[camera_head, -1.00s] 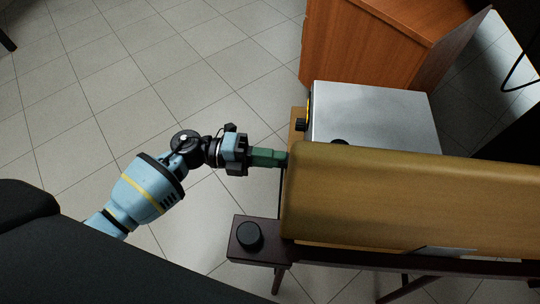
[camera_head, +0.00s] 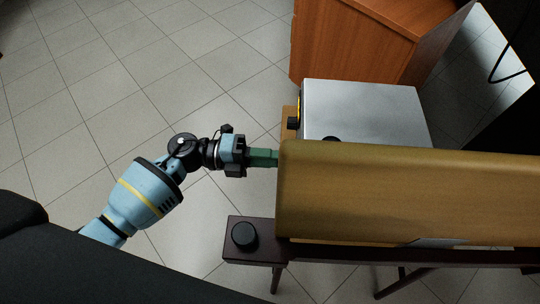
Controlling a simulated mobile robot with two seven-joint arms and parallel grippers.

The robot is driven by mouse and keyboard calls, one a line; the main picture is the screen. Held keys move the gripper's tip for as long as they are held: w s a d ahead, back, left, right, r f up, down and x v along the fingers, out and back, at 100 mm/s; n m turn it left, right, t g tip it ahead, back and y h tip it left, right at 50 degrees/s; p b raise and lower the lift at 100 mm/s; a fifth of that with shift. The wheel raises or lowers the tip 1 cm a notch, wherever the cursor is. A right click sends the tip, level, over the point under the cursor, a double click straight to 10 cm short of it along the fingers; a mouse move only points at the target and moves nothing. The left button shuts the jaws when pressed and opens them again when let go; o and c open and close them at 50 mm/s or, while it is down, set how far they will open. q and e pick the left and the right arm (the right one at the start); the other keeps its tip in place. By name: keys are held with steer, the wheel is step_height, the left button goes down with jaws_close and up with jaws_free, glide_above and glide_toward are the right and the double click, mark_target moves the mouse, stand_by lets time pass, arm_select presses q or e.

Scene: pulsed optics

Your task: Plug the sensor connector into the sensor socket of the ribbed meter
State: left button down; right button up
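My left gripper (camera_head: 262,158) comes in from the left, pointing right. A stepped green part sticks out of its front; I cannot tell whether this is its fingers or something held. Its far end reaches the left edge of a large tan panel, and the tip is hidden there. A silver-topped box (camera_head: 365,105) with dark knobs at its left side stands behind the panel. I cannot tell whether it is the ribbed meter. No sensor connector or sensor socket can be made out. My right gripper is not in view.
The large tan panel (camera_head: 400,195) blocks much of the view at right. A dark bench end (camera_head: 262,252) with a round black knob (camera_head: 245,236) lies in front. A wooden cabinet (camera_head: 350,45) stands behind. The tiled floor at left is open.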

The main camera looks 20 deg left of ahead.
arm_select(q)
steer(key=shift+w+d, duration=0.1)
steer(key=shift+d, duration=0.25)
steer(key=c, duration=1.4)
jaws_free()
steer(key=shift+o, duration=1.1)
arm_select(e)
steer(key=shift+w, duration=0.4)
arm_select(q)
steer(key=s+a, duration=0.1)
steer(key=a, duration=0.6)
steer(key=shift+s+a+p, duration=0.3)
steer(key=shift+p, duration=0.15)
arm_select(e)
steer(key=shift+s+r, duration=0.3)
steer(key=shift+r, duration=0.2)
arm_select(q)
steer(key=shift+a, duration=0.1)
